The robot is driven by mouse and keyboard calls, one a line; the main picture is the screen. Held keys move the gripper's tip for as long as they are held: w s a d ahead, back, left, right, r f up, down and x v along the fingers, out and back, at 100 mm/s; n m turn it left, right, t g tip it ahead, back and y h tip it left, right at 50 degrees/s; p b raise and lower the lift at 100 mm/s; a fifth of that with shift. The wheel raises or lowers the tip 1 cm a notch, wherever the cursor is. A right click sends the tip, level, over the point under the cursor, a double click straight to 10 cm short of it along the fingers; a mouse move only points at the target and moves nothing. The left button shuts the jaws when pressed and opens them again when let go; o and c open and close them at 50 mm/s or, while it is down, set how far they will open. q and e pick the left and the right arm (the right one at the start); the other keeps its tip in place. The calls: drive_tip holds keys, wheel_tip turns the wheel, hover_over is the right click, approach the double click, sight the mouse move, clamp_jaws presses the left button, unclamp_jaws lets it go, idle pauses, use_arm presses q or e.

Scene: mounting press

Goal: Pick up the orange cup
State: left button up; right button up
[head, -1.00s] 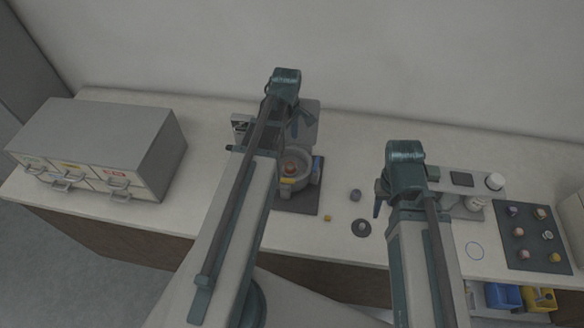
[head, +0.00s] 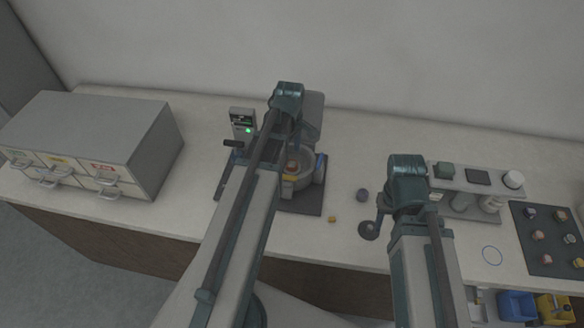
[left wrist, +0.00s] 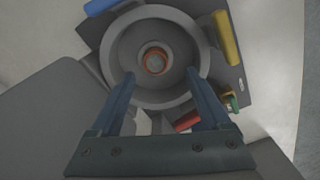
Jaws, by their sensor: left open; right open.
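The orange cup (left wrist: 156,60) shows in the left wrist view as a small orange ring with a dark middle, at the centre of a round grey bowl (left wrist: 123,52). In the head view it is a small orange-red spot (head: 292,166) in the press bowl, partly beside my left arm. My left gripper (left wrist: 160,74) is open above the bowl, its two fingers apart on either side of the cup's line; it holds nothing. In the head view its fingers are largely hidden by the arm. My right gripper (head: 379,205) is open over the bench, right of the press, and partly hidden by its wrist.
The press has a control box (head: 242,124) with a green light. Blue (left wrist: 103,6) and yellow (left wrist: 226,38) parts flank the bowl. A grey drawer cabinet (head: 95,135) stands left. A dark mat (head: 545,238) with several small pieces lies right. A yellow bit (head: 332,219) lies in front.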

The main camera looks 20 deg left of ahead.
sight(292, 164)
use_arm(q)
drive_tip(key=f+b, duration=0.4)
drive_tip(key=f, duration=0.1)
drive_tip(key=shift+w+d+f+b, duration=0.1)
drive_tip(key=shift+w+b, duration=0.25)
drive_tip(key=shift+b, duration=0.05)
use_arm(e)
wheel_tip(292, 164, down, 5)
drive_tip(key=shift+f, duration=0.1)
use_arm(q)
drive_tip(key=shift+c, duration=0.3)
clamp_jaws()
